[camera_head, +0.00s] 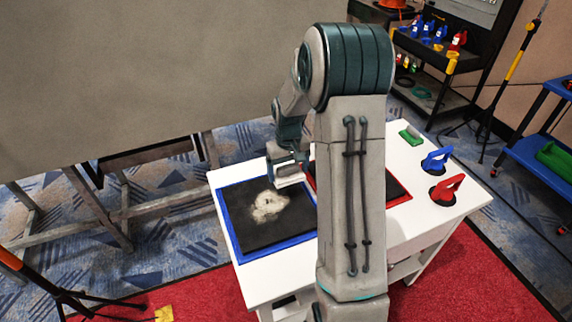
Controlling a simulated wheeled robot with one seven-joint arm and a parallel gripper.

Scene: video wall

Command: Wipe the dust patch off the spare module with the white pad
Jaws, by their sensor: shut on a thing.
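A dark square module (245,233) lies in a blue frame on the left part of the white table. My gripper (289,170) is shut on the white pad (290,181), just above the module's upper right edge. The pad is small in the view, and I cannot tell whether it touches the module. My arm hides the middle of the table.
A red-framed dark panel (398,189) lies right of my arm, partly hidden. Green (410,137), blue (436,160) and red (446,189) handled tools sit at the white table's (462,205) right end. A large grey panel (150,80) stands behind at left.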

